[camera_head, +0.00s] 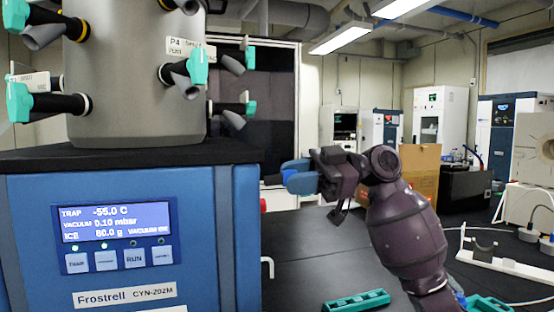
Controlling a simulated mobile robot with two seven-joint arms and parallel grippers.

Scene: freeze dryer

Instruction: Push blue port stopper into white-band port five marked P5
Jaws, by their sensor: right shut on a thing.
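My right gripper (318,174) is in the middle of the head view, to the right of the freeze dryer's blue cabinet (225,230). It is shut on the blue port stopper (298,180), which points left toward the cabinet's upper right edge. The steel drum (138,100) on the cabinet carries several black ports with teal valve handles. One port (178,73) has a tag P4 (187,46) above it. I cannot make out a P5 mark; other ports (232,108) are partly hidden round the drum's right side. My left gripper is not in view.
A display (115,222) reads -55.0 C and 0.10 mbar. A teal rack (357,301) lies on the dark bench (310,255), with another (488,304) at the lower right. A cardboard box (420,160) stands behind my arm. A white stand (505,262) is at right.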

